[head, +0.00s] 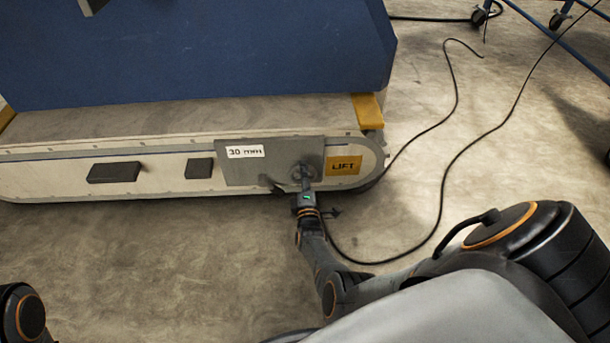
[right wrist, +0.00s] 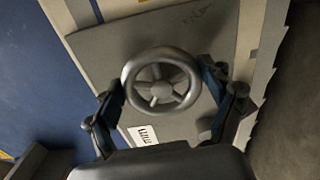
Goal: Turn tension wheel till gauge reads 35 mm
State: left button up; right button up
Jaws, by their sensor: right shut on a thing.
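The tension wheel (right wrist: 160,89) is a grey spoked handwheel on a grey metal plate (head: 270,171). In the right wrist view my right gripper (right wrist: 164,92) has one finger on each side of the wheel and is shut on its rim. In the head view my right gripper (head: 306,184) reaches up to the plate and hides much of the wheel. The gauge (head: 245,152) is a white label on the plate and reads 30 mm. Part of it also shows in the right wrist view (right wrist: 143,134), too small to read. My left gripper is out of view.
The plate is on the side of a long, low conveyor (head: 60,178) with dark boxes on its face. A yellow LIFT sign (head: 344,166) is right of the wheel. A large blue body (head: 200,55) stands above. A black cable (head: 445,190) lies on the concrete floor at right.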

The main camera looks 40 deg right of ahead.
jog(key=shift+n, duration=0.4)
jog(key=o, duration=1)
jog(key=shift+w, duration=0.1)
jog(key=shift+o, duration=0.2)
